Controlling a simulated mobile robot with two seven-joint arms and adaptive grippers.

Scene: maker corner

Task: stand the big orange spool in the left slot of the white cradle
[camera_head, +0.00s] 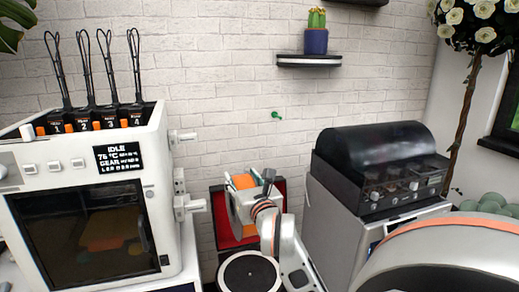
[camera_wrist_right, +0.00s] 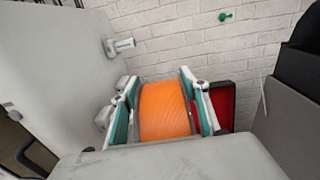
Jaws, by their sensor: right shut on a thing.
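The big orange spool (camera_head: 242,181) is in my right gripper (camera_head: 256,183), raised in front of the brick wall beside the printer. In the right wrist view the orange winding (camera_wrist_right: 165,110) sits between the two teal-edged fingers of the right gripper (camera_wrist_right: 160,84), which is shut on it. In the head view, the gripper and wrist cover part of the spool. I cannot make out the white cradle or its left slot in either view. My left gripper is not in view.
A white printer (camera_head: 165,200) with knobs on its side stands close left of the spool. A red-lined box (camera_head: 222,228) is behind and below. A grey cabinet (camera_head: 335,225) with a dark-domed machine (camera_head: 375,150) stands right. A cactus shelf (camera_head: 308,61) hangs above.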

